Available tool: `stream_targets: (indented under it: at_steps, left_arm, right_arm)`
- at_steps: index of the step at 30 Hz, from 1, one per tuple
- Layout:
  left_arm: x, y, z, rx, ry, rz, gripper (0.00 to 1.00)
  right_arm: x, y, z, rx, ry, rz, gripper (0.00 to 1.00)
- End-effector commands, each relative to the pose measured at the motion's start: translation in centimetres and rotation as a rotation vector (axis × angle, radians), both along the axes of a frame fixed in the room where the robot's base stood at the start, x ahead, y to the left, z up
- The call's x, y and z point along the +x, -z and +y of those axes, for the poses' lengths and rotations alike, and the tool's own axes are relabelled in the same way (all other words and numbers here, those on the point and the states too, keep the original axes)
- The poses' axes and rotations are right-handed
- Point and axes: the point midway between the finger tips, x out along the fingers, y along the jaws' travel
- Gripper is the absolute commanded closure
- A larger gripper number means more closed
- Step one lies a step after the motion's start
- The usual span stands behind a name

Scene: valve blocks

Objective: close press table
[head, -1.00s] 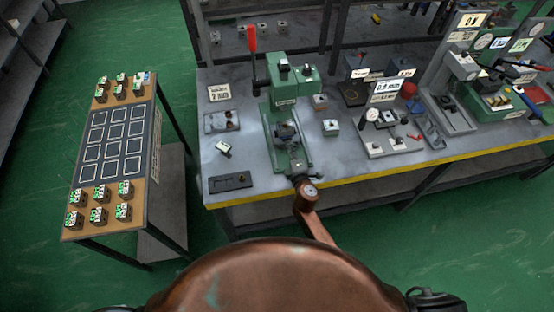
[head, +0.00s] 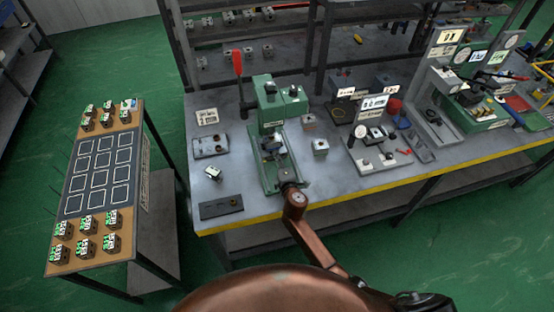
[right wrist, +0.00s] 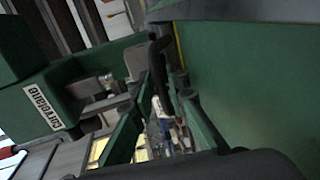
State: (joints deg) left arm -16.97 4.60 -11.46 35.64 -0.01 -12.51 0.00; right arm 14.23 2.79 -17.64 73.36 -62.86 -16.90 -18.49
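The green press (head: 280,104) stands on the grey workbench, with a red-handled lever (head: 238,64) upright at its left. Its table, a green slide base (head: 266,179) carrying a dark grey fixture (head: 272,148), reaches toward the bench's front edge. My right gripper (head: 287,186) is at the front end of this table, mostly hidden by my copper-coloured wrist. The press's labelled green block (right wrist: 40,108) shows at left. My left gripper is not in view.
A side table (head: 72,207) with several small valve blocks (head: 87,222) and a grid of empty squares stands at left. A dark plate (head: 221,207) lies left of the press. Gauge fixtures (head: 372,150) stand right of it. Open green floor separates the tables.

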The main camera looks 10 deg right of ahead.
Motion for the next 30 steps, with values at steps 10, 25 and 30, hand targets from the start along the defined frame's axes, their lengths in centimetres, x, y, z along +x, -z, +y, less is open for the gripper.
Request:
stream_targets:
  at_steps: [10,25,30]
  left_arm:
    - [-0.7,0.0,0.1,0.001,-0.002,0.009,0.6]
    - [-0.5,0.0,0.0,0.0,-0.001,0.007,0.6]
    - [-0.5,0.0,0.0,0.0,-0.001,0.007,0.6]
  right_arm:
    - [-3.8,-0.7,-0.3,0.0,0.0,0.001,0.85]
    - [-11.4,-2.4,-0.8,0.0,-0.001,0.0,0.85]
    - [-11.6,-2.5,-0.8,0.0,-0.001,0.0,0.85]
